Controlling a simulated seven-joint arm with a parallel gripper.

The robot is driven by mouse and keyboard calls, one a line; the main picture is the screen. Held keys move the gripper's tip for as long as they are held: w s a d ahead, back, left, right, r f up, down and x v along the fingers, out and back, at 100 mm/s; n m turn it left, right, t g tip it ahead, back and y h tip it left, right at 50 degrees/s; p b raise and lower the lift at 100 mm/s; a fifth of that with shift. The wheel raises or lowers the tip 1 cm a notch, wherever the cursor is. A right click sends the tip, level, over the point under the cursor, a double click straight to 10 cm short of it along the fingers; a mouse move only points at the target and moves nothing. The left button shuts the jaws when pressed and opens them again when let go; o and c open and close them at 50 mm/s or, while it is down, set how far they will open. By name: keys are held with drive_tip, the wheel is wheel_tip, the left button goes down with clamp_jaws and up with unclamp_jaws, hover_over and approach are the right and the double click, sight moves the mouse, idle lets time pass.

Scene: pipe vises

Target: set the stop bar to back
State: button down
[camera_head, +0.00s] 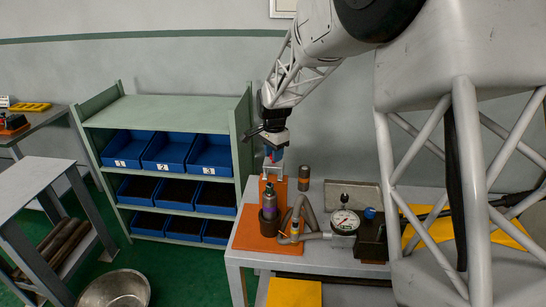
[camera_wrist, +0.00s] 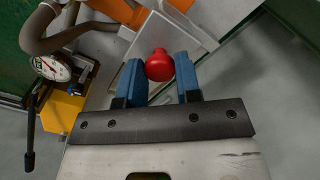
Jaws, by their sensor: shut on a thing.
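A red ball knob (camera_wrist: 160,65) sits between the two blue fingers of my gripper (camera_wrist: 158,76) in the wrist view. The fingers are shut on it from both sides. A light grey bar or bracket (camera_wrist: 190,28) lies just beyond the knob; it looks like the stop bar, but its link to the knob is hidden. In the head view my gripper (camera_head: 272,155) points down at the top of the upright orange stand (camera_head: 263,188), at a pale grey bracket (camera_head: 273,171). The exact setting of the bar cannot be read.
A shelf with blue bins (camera_head: 135,149) stands left.

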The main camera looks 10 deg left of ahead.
drive_tip(key=shift+w, duration=0.1)
drive_tip(key=c, duration=0.8)
unclamp_jaws()
drive_tip(key=shift+r, duration=0.1)
drive_tip(key=shift+r, duration=3.8)
